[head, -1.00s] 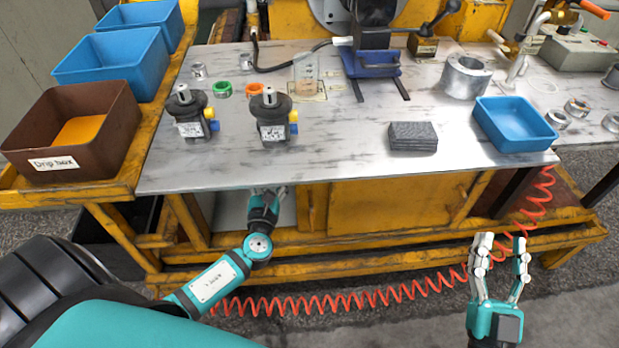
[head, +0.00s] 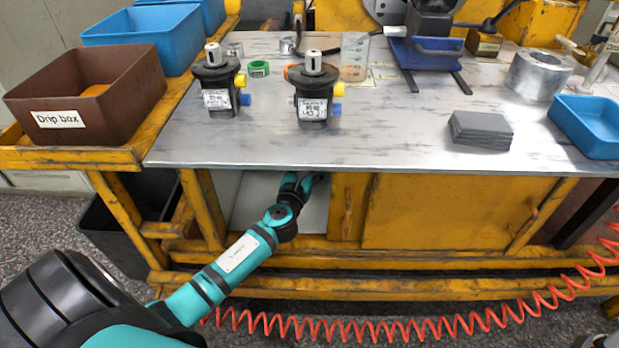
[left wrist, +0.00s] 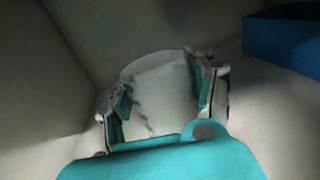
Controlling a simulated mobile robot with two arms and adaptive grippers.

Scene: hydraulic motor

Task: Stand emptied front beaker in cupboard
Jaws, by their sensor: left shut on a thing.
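My left arm reaches under the bench top into the open cupboard (head: 250,205) in the head view, and its fingertips are hidden there. In the left wrist view my left gripper (left wrist: 160,90) is shut on a pale, translucent beaker (left wrist: 160,70), with one finger on each side. The beaker is inside the dim cupboard near pale walls. Whether its base touches the floor I cannot tell. Another clear beaker (head: 354,57) stands on the bench top, with a brownish tint low in it. My right gripper is out of view.
A blue box (left wrist: 285,45) is at the right inside the cupboard. The bench top edge (head: 400,170) hangs over the opening, and a yellow post (head: 345,205) stands to its right. Two motors (head: 312,95) (head: 217,85) and a brown drip box (head: 90,105) are above.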

